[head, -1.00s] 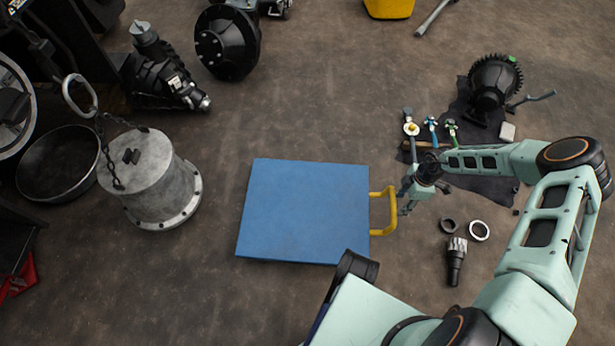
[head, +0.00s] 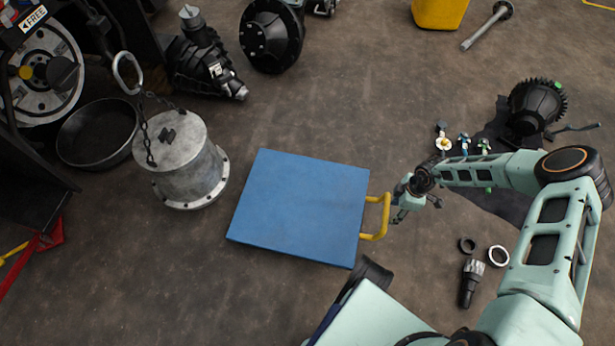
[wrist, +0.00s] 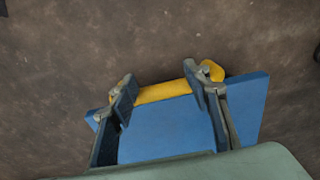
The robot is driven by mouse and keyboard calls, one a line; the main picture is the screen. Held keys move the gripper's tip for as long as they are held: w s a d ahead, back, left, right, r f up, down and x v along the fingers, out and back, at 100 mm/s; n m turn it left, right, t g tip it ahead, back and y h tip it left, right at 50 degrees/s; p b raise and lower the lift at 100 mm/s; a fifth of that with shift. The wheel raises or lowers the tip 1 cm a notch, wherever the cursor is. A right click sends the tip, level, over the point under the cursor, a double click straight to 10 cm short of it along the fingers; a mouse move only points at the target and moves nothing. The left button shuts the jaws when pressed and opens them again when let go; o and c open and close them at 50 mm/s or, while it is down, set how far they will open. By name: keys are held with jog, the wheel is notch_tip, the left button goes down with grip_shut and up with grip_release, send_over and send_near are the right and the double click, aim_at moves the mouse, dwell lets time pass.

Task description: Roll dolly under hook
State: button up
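The dolly is a flat blue platform (head: 298,207) on the floor at the middle of the head view. Its yellow handle (head: 377,218) sticks out from the right edge. My gripper (head: 399,212) is at the handle's outer side. In the wrist view my gripper (wrist: 164,95) is open, its fingers wide apart. The yellow handle (wrist: 163,92) spans the gap between them, close to or touching both fingers; contact cannot be told. A pale ring (head: 128,72) on a chain is above a grey flanged cylinder (head: 185,170). No plain hook shape is discernible.
A black round pan (head: 98,133) and dark machinery stand left. Red and yellow bars lie at lower left. Black parts (head: 270,37) are at the back. A toothed part (head: 470,283) and rings are at right. Floor between dolly and back parts is clear.

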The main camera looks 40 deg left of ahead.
jog(key=s+a, duration=0.2)
jog(key=a, duration=0.2)
jog(key=s+a, duration=0.2)
jog(key=a, duration=0.2)
jog(key=s+a, duration=0.2)
jog(key=a, duration=0.2)
jog(key=shift+s+a, duration=0.15)
jog(key=shift+a, duration=0.15)
jog(key=s+a+b, duration=0.1)
jog(key=s+a, duration=0.1)
jog(key=a, duration=0.2)
jog(key=s+a, duration=0.2)
jog(key=a, duration=0.3)
jog(key=s+a+b, duration=0.1)
jog(key=s+a, duration=0.2)
jog(key=a, duration=0.2)
jog(key=shift+b, duration=0.3)
jog(key=s+a, duration=0.2)
jog(key=a, duration=0.2)
jog(key=s+a, duration=0.2)
jog(key=a, duration=0.2)
jog(key=s+a, duration=0.2)
jog(key=a, duration=0.2)
jog(key=w+d+p, duration=0.4)
jog(key=d+p, duration=0.3)
notch_tip(320, 180, up, 9)
jog(key=p, duration=0.6)
jog(key=shift+d+r, duration=0.2)
